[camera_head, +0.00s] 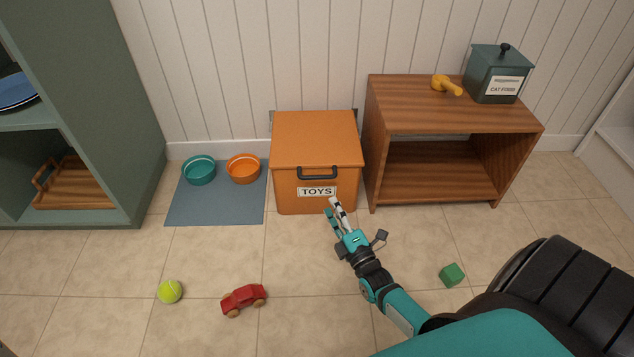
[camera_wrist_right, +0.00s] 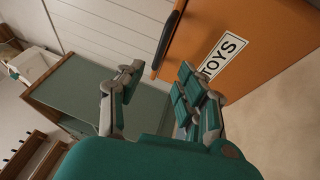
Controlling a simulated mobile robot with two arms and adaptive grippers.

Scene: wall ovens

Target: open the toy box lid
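The toy box (camera_head: 315,160) is orange, with a "TOYS" label on its front. Its lid (camera_head: 316,135) is shut and has a dark handle (camera_head: 317,172) at the front edge. My right gripper (camera_head: 334,207) is just in front of the box, low and right of the label, its fingers pointing towards the box. In the wrist view my right gripper (camera_wrist_right: 158,85) is open and empty, with the handle (camera_wrist_right: 166,40) beyond the fingertips and apart from them. The label (camera_wrist_right: 222,57) is partly behind one finger. My left gripper is not in view.
A wooden shelf (camera_head: 378,150) stands right beside the box, with a cat food tin (camera_head: 490,82) and a yellow scoop (camera_head: 446,85) on top. Two bowls sit on a grey mat (camera_head: 215,208) at left. A ball (camera_head: 170,291), red car (camera_head: 243,299) and green block (camera_head: 452,274) lie on the floor.

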